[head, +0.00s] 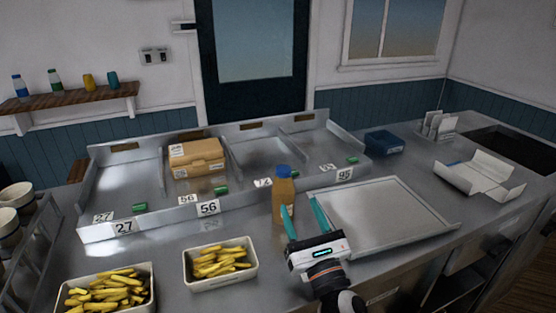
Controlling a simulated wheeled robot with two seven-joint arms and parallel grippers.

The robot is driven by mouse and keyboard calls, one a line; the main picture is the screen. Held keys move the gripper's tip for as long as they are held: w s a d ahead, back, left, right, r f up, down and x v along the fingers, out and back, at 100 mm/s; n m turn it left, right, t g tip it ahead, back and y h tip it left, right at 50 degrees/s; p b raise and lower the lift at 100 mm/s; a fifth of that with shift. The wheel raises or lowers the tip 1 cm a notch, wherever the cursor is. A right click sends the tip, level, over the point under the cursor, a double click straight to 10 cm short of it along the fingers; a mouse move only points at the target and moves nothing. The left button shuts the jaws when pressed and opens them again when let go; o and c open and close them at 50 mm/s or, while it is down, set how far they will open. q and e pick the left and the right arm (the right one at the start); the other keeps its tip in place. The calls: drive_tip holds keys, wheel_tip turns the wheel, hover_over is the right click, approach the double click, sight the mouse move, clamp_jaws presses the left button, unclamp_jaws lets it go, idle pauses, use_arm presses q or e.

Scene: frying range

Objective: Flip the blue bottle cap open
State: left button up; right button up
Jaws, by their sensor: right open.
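A bottle (284,198) with an orange-brown body stands upright on the steel counter. Its blue cap (283,171) is on top and looks closed, though it is small in view. My right gripper (304,212) is open, with two teal fingers pointing up and away. It is in front of the bottle and slightly right of it. The left finger overlaps the bottle's lower right side in the picture; I cannot tell whether it touches. My left gripper is out of view.
A steel tray (400,237) lies right of the bottle. A divided steel rack (150,222) with number tags and a cardboard box (197,157) stands behind. Fries trays (221,285) sit at the front left. A blue container (383,143) and open white box (481,174) are at right.

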sight(288, 176)
drive_tip(key=x, duration=0.3)
drive_tip(key=p+x, duration=0.1)
drive_tip(key=x, duration=0.2)
drive_tip(key=p+x, duration=0.1)
drive_tip(key=x, duration=0.2)
drive_tip(key=shift+w+r, duration=0.15)
drive_tip(key=shift+r, duration=0.3)
drive_tip(key=shift+p+x, duration=0.3)
drive_tip(key=shift+x, duration=0.6)
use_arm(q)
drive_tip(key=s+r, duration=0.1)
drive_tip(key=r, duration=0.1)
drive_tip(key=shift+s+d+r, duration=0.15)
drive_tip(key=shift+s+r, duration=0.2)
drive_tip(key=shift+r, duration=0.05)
use_arm(e)
drive_tip(key=shift+f, duration=0.1)
